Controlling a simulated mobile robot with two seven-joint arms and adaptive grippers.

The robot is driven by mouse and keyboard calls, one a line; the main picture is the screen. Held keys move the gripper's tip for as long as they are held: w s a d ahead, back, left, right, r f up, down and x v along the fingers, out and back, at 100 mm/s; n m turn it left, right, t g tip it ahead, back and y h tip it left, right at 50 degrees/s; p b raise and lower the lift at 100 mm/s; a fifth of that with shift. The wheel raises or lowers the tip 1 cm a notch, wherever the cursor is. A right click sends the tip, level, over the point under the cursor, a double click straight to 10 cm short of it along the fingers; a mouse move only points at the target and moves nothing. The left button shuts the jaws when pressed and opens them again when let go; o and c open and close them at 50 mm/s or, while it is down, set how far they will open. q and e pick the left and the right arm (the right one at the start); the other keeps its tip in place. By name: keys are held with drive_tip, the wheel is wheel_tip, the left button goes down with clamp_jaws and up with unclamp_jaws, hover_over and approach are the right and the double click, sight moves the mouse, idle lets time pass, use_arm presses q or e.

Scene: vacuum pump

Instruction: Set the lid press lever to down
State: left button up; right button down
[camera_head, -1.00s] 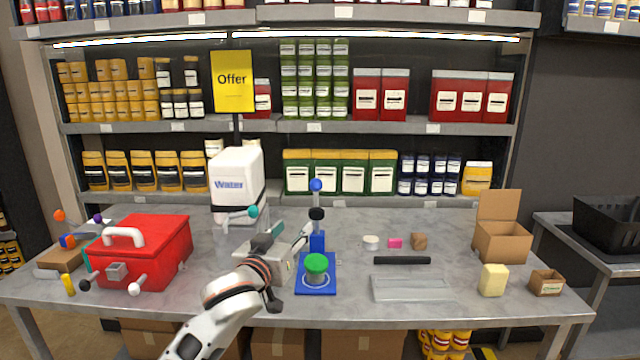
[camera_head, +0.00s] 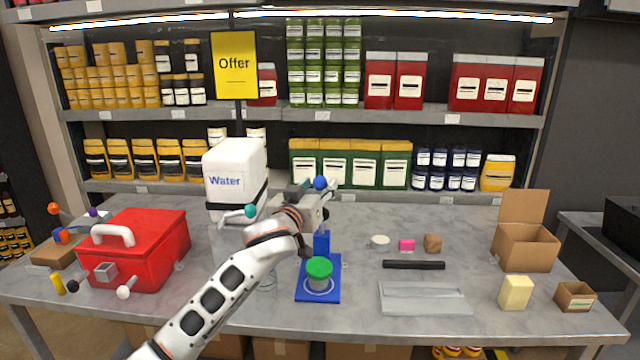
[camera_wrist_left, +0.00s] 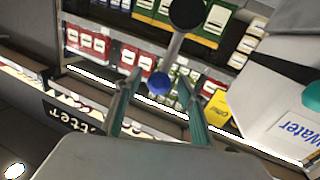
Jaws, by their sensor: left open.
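The lid press stands mid-table, with a blue base plate (camera_head: 305,293) and a short blue post (camera_head: 321,243). A jar with a green lid (camera_head: 319,267) stands on the plate. The lever's blue ball (camera_head: 320,183) is high up beside my left gripper (camera_head: 326,188), whose wrist hides most of the lever. In the left wrist view, the grey lever rod (camera_wrist_left: 174,48) runs down to the blue ball (camera_wrist_left: 159,84), which appears between the spread teal fingertips of my left gripper (camera_wrist_left: 160,78). I cannot tell whether they touch it. My right gripper is not in view.
A white water container (camera_head: 236,172) stands behind my left arm, and a red box (camera_head: 150,245) is at left. A black bar (camera_head: 414,265), a grey tray (camera_head: 425,298) and an open cardboard box (camera_head: 527,246) lie to the right.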

use_arm(q)
drive_tip(key=shift+x, duration=0.8)
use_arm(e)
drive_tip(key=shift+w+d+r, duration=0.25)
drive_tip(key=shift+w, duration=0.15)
use_arm(q)
clamp_jaws()
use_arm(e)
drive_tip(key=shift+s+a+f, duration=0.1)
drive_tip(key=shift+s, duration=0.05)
use_arm(q)
drive_tip(key=shift+s, duration=0.1)
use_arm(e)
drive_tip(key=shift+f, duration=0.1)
